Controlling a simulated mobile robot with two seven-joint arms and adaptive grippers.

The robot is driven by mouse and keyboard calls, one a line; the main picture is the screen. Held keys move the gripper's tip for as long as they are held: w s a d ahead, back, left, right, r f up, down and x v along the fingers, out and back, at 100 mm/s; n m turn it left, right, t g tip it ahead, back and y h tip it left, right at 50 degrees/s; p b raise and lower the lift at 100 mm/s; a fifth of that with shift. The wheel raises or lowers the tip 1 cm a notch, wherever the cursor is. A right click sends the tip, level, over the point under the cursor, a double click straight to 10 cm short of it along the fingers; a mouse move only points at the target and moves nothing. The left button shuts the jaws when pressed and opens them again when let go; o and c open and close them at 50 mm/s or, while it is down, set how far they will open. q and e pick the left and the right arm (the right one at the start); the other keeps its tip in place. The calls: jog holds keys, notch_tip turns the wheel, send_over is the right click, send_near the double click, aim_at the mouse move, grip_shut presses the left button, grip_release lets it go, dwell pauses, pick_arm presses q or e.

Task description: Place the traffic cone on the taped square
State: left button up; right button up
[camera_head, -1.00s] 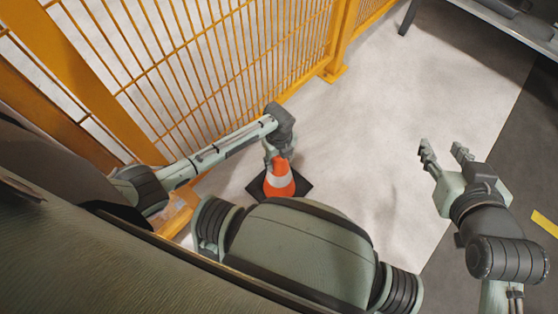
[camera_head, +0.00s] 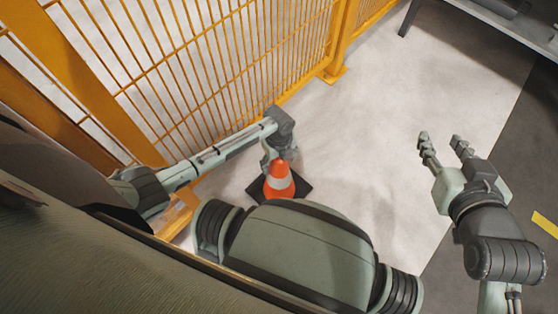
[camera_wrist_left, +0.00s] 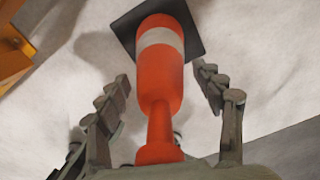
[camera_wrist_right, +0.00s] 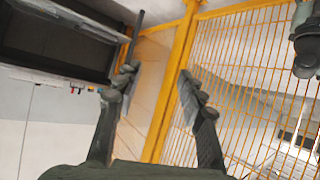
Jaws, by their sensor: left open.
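The orange traffic cone (camera_head: 279,182) with a white band stands upright on its black square base (camera_head: 304,187) on the pale floor. My left gripper (camera_head: 268,158) is at the cone's top, on its far side in the head view. In the left wrist view the cone (camera_wrist_left: 162,75) lies between the spread fingers of my left gripper (camera_wrist_left: 163,86), with gaps on both sides and its tip towards the palm. My right gripper (camera_head: 442,142) is open and empty above the floor at right. I cannot make out a whole taped square.
A yellow mesh fence (camera_head: 225,70) runs behind my left arm, close to the cone. A yellow strip (camera_head: 545,223) lies on dark floor at the right edge. A grey table-like structure (camera_head: 505,30) stands at the top right. The pale floor between the grippers is clear.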

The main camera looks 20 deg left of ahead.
pick_arm(q)
jog(key=shift+r, duration=0.2)
notch_tip(320, 180, up, 5)
jog(key=shift+r+p, duration=0.1)
jog(key=shift+p, duration=0.9)
notch_tip(320, 180, up, 7)
jog(key=shift+f+p, duration=0.15)
jog(key=shift+p, duration=0.65)
jog(key=shift+s+d, duration=0.1)
jog(key=shift+s, duration=0.1)
jog(key=s+a+r+n+t+y, duration=0.1)
jog(key=s+a+r+n, duration=0.5)
jog(key=n, duration=0.6)
jog(key=s+a+r+n+t+y, duration=0.1)
jog(key=s+a+r+n+t, duration=0.1)
jog(key=s+a+r+n, duration=0.4)
notch_tip(320, 180, up, 4)
jog(key=s+n, duration=0.2)
jog(key=n, duration=0.4)
jog(key=shift+t, duration=0.3)
pick_arm(e)
jog(key=s+d+f+m+g+h, duration=0.1)
jog(key=s+d+f+g+h, duration=0.3)
jog(key=s+d+f+g, duration=0.4)
jog(key=s+d, duration=0.3)
jog(key=s, duration=0.1)
jog(key=shift+s+d+m, duration=0.2)
jog(key=shift+s+m, duration=0.05)
jog(key=shift+m, duration=0.05)
